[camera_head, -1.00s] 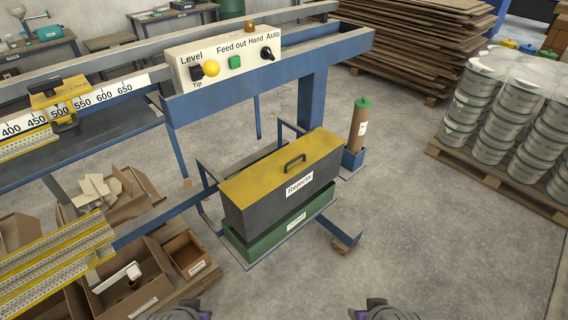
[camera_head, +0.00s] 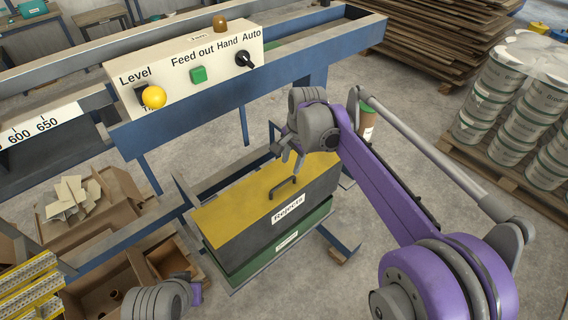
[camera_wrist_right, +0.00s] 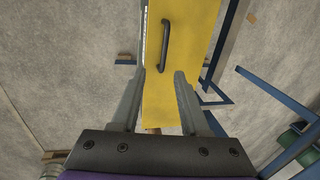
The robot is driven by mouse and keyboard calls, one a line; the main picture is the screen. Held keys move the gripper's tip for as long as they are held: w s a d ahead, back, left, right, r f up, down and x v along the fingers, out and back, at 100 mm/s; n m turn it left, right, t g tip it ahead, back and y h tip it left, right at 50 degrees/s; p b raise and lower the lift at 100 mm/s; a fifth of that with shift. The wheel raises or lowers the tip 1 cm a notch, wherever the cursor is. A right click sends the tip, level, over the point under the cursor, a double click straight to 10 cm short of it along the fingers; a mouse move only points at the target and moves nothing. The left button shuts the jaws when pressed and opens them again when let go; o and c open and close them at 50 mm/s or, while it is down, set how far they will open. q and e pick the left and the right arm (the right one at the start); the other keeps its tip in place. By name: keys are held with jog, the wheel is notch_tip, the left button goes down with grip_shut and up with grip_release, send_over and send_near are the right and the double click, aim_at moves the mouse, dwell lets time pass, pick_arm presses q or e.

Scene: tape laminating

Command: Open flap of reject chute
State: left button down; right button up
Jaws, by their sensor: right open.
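The reject chute is a dark grey box labelled "Rejects" (camera_head: 288,207) with a yellow top flap (camera_head: 235,205). The flap lies shut and flat, with a dark bar handle (camera_head: 282,188) on it. My right gripper (camera_head: 287,157) is open and empty above the flap, behind the handle in the head view. In the right wrist view, the open fingers (camera_wrist_right: 158,78) straddle the yellow flap's width from above, and the handle (camera_wrist_right: 163,46) lies ahead of the fingertips, not between them. A grey part of my left arm shows at the bottom left of the head view; its fingers cannot be made out.
A green bin (camera_head: 270,255) sits under the chute. A blue frame with a control panel (camera_head: 190,70) stands behind it. Cardboard boxes (camera_head: 125,280) lie at left. A pallet of white buckets (camera_head: 500,105) stands at right. The floor at front right is open.

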aim_at(283, 183)
jog(key=f, duration=0.3)
jog(key=w+a+f, duration=0.1)
jog(key=f, duration=0.3)
jog(key=w+a+f, duration=0.1)
jog(key=f, duration=0.2)
jog(key=shift+w+f, duration=0.15)
jog(key=shift+f, duration=0.15)
grip_shut()
dwell(1.1)
